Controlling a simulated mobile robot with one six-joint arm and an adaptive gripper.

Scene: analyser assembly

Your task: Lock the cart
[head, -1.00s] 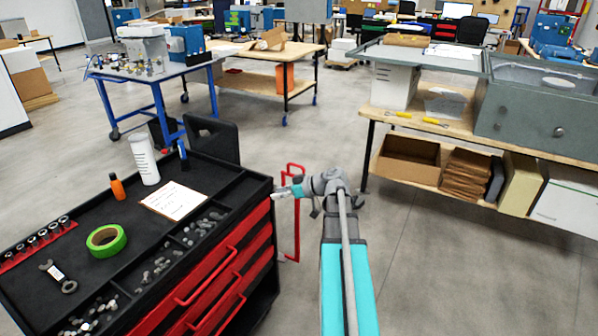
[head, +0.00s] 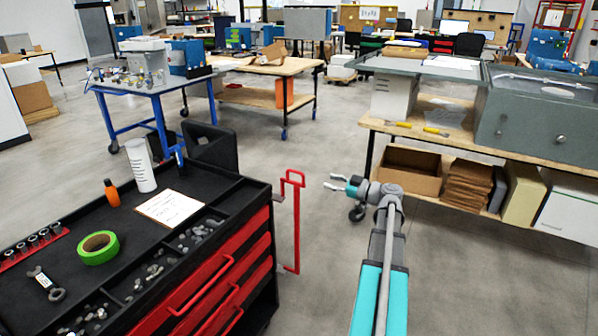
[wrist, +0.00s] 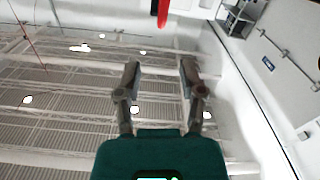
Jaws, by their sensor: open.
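The cart is a black-topped tool cart (head: 150,228) with red drawers, at the lower left of the head view. A tall red bar with a looped top (head: 295,225) stands upright at the cart's right side. My gripper (head: 331,183) is right of the bar's top, apart from it, with its fingers pointing left. In the wrist view my gripper (wrist: 159,65) is open and empty, against the ceiling. A red piece (wrist: 162,12) shows at the top edge of the wrist view, beyond the fingers. The cart's casters are hidden.
On the cart lie green tape (head: 98,247), a white bottle (head: 142,165), an orange bottle (head: 111,193) and a paper sheet (head: 170,208). A wooden workbench (head: 440,135) with boxes is at right. A blue table (head: 155,88) stands behind. Grey floor between is clear.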

